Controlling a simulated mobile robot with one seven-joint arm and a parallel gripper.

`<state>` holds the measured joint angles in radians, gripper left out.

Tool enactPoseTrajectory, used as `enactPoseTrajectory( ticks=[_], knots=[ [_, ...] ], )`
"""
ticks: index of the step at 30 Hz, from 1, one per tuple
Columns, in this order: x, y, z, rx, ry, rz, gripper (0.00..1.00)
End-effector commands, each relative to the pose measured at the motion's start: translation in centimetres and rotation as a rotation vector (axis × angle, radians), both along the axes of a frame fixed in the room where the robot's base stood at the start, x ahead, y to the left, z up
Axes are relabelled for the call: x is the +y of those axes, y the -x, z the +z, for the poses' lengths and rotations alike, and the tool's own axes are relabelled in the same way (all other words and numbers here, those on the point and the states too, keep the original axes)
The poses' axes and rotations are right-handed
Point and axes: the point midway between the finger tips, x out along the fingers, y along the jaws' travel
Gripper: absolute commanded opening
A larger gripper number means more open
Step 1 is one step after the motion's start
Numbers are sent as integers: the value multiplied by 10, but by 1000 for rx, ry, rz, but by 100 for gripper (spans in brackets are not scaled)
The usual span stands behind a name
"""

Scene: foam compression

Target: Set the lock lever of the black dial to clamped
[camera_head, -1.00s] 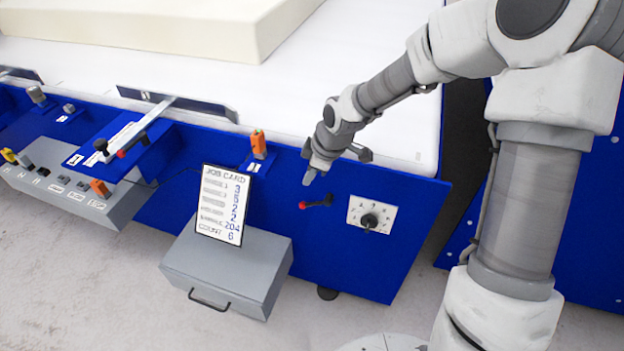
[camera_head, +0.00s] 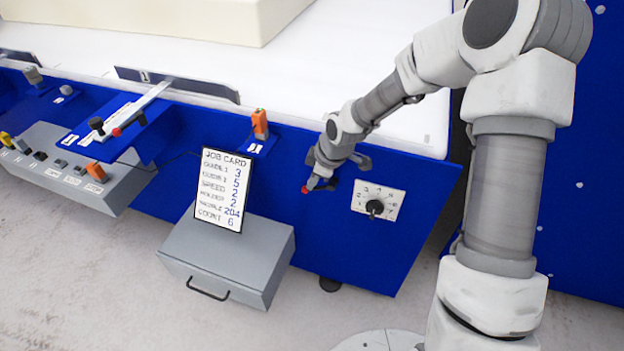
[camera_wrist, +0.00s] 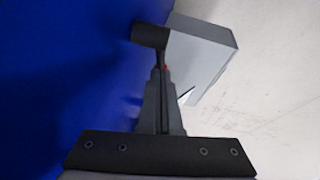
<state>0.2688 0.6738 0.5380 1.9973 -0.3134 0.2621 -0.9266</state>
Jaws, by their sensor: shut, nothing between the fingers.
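The black dial (camera_head: 375,208) sits on a white numbered plate (camera_head: 390,193) on the blue front panel. Left of it is the lock lever, whose red tip (camera_head: 305,189) shows beside my fingertips; the rest is largely hidden by my gripper in the head view. My gripper (camera_head: 318,184) is shut and empty, with its tips at the lever. In the wrist view, the shut fingertips (camera_wrist: 160,72) overlap the lever's dark arm, with a bit of red beside them and a black cylindrical part (camera_wrist: 150,35) just beyond. Whether they touch it I cannot tell.
A grey box (camera_head: 228,255) with a job card (camera_head: 222,190) stands left of the lever; the box also shows in the wrist view (camera_wrist: 205,50). An orange-topped switch (camera_head: 260,125) is at the upper left. The white table top (camera_head: 290,80) overhangs above.

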Motion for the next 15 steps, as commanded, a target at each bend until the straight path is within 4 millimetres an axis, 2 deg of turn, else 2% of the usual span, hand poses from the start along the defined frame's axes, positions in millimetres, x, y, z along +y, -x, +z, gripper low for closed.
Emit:
enactPoseTrajectory(
  ticks=[15],
  knots=[
    [1,0,-3,20,57,0,0]
  ],
)
